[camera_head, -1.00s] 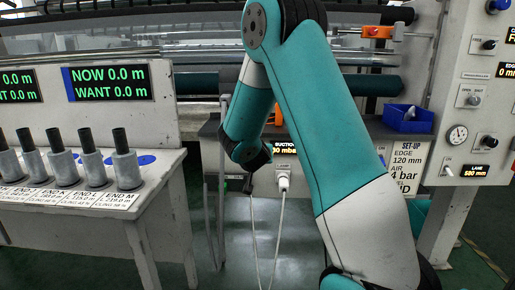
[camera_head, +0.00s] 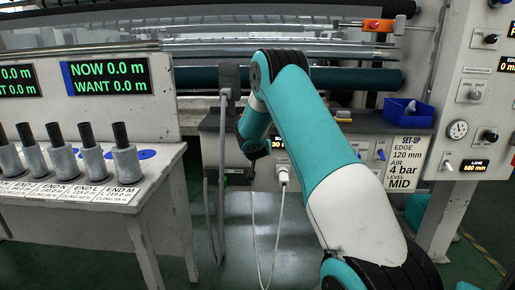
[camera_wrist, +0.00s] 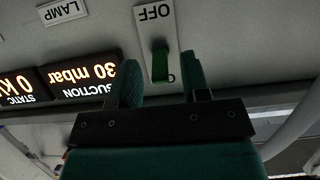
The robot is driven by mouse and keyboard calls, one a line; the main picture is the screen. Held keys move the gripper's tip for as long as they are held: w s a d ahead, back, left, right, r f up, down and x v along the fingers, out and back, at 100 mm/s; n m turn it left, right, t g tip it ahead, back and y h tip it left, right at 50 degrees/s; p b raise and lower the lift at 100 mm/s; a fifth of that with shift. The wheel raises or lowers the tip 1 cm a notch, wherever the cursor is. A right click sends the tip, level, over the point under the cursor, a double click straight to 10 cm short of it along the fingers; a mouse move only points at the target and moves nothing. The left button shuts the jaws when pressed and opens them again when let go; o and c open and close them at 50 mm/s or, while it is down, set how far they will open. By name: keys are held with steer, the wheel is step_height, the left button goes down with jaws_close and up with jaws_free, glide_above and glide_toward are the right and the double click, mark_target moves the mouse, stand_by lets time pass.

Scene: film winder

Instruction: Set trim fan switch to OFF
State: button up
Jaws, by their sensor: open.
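A switch with a white plate (camera_wrist: 153,20) marked OFF shows upside down in the wrist view. Its green lever (camera_wrist: 160,66) leans toward the plate's lower end in the picture, away from the OFF mark, where part of another letter shows. My gripper (camera_wrist: 160,74) is open, with one green finger on each side of the lever. I cannot tell whether either finger touches it. No trim fan label is readable. In the head view my arm hides the switch and the fingers.
A suction display (camera_wrist: 84,78) and a LAMP label (camera_wrist: 62,11) sit beside the switch. A grey hose (camera_head: 222,175) hangs left. A blue bin (camera_head: 408,113) stands right.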

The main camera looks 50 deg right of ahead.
steer(key=shift+c, duration=0.2)
jaws_close()
steer(key=shift+f, duration=0.1)
steer(key=shift+s+f+b, duration=0.1)
steer(key=shift+f+b, duration=0.2)
steer(key=shift+b, duration=0.8)
step_height(320, 180, down, 4)
steer(key=t+h+b, duration=0.2)
steer(key=b, duration=0.8)
steer(key=t+h+b, duration=0.2)
steer(key=h+b, duration=0.1)
steer(key=b, duration=0.7)
steer(key=t+h+b, duration=0.2)
steer(key=b, duration=0.9)
steer(key=shift+r, duration=0.25)
steer(key=shift+d+r+h+b, duration=0.1)
steer(key=shift+r+h+b, duration=0.15)
steer(key=shift+b, duration=0.25)
